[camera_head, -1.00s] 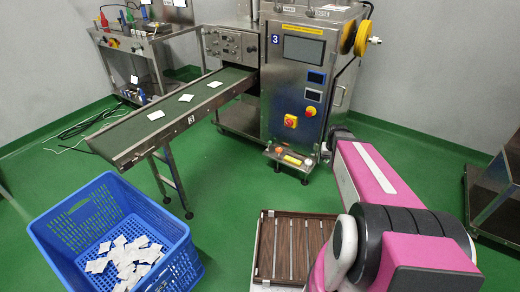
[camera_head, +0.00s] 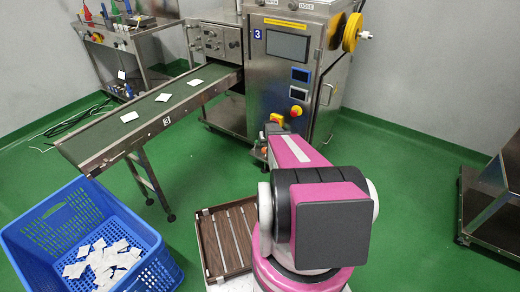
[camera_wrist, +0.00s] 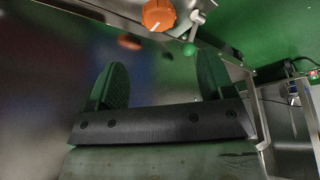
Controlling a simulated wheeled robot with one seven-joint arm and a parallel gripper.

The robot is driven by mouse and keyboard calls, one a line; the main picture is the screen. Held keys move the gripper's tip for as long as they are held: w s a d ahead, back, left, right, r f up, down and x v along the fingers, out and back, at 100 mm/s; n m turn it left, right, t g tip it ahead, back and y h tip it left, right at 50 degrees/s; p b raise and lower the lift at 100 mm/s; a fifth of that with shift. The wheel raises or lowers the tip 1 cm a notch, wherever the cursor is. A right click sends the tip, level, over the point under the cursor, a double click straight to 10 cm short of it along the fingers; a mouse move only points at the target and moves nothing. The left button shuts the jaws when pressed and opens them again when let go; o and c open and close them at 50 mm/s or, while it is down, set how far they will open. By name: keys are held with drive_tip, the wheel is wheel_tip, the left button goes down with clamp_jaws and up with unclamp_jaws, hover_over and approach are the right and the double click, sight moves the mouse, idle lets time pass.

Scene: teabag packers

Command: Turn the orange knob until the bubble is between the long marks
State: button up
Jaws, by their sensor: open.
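The orange knob (camera_wrist: 158,14) shows at the top edge of the wrist view, with a pale line on its face. My gripper (camera_wrist: 163,80) is open and empty, its two green fingers apart and pointing up the picture towards the knob. The knob lies beyond the fingertips, between their lines and not touched by them.
A blue crate (camera_head: 160,255) and a brown slatted tray (camera_head: 208,245) are nearer.

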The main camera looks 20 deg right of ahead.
sight(265, 149)
drive_tip(key=x, duration=1)
drive_tip(key=shift+s, duration=0.1)
drive_tip(key=c, duration=0.9)
